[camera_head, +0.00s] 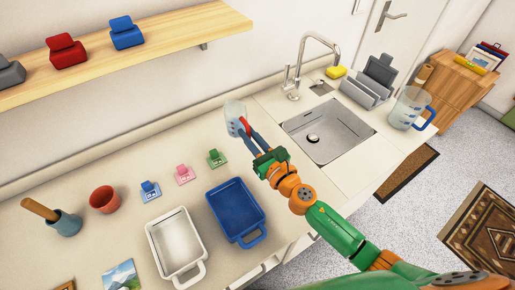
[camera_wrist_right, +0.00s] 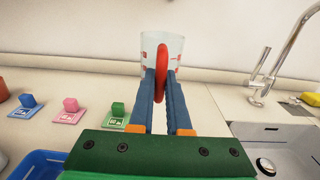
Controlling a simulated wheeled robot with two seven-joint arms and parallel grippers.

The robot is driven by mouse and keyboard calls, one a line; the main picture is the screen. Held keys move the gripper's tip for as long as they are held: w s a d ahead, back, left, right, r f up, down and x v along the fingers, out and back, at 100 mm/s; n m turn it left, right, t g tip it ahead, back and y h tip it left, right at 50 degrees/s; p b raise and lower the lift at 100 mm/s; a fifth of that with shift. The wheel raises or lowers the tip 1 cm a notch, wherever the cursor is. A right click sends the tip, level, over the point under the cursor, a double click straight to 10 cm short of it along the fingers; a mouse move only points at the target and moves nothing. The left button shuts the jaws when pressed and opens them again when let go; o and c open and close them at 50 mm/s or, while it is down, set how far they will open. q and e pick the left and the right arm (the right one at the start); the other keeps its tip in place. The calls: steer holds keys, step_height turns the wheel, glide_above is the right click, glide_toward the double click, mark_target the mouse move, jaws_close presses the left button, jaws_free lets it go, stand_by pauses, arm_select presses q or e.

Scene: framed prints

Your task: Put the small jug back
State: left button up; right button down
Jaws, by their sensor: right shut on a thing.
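The small jug (camera_head: 233,117) is clear with red marks and a red handle (camera_wrist_right: 161,75). It is upright near the back of the counter, left of the sink. My right gripper (camera_head: 249,133) is shut on its red handle; the two blue fingers show on either side of the handle in the right wrist view (camera_wrist_right: 161,85). I cannot tell whether the jug's base touches the counter, as the gripper hides it in the wrist view. A larger clear jug (camera_head: 407,107) with a blue handle stands right of the sink. My left gripper is not in view.
A steel sink (camera_head: 328,135) with a tap (camera_head: 300,70) lies right of the small jug. Blue (camera_head: 150,191), pink (camera_head: 184,175) and green (camera_head: 216,158) cards with blocks stand left. A blue tray (camera_head: 262,213) and white tray (camera_head: 201,243) are in front. A wooden shelf (camera_head: 160,43) is above.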

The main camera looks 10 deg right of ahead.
steer(key=f, duration=0.1)
steer(key=w+d+f+b, duration=0.1)
steer(key=f, duration=0.1)
steer(key=w+f+b, duration=0.1)
steer(key=shift+d+f, duration=0.2)
steer(key=shift+d, duration=0.2)
steer(key=shift+w+d+f+b, duration=0.2)
steer(key=shift+d+b, duration=0.1)
steer(key=shift+b, duration=0.15)
steer(key=f+b, duration=0.3)
steer(key=f, duration=0.1)
steer(key=shift+w+d, duration=0.3)
steer(key=shift+d, duration=0.05)
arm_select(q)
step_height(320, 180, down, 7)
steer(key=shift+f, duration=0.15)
arm_select(e)
steer(key=shift+r, duration=0.1)
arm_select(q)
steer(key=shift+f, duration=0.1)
arm_select(e)
steer(key=shift+f, duration=0.2)
steer(key=c, duration=0.9)
jaws_free()
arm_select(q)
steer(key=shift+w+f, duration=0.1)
arm_select(e)
steer(key=shift+r, duration=0.1)
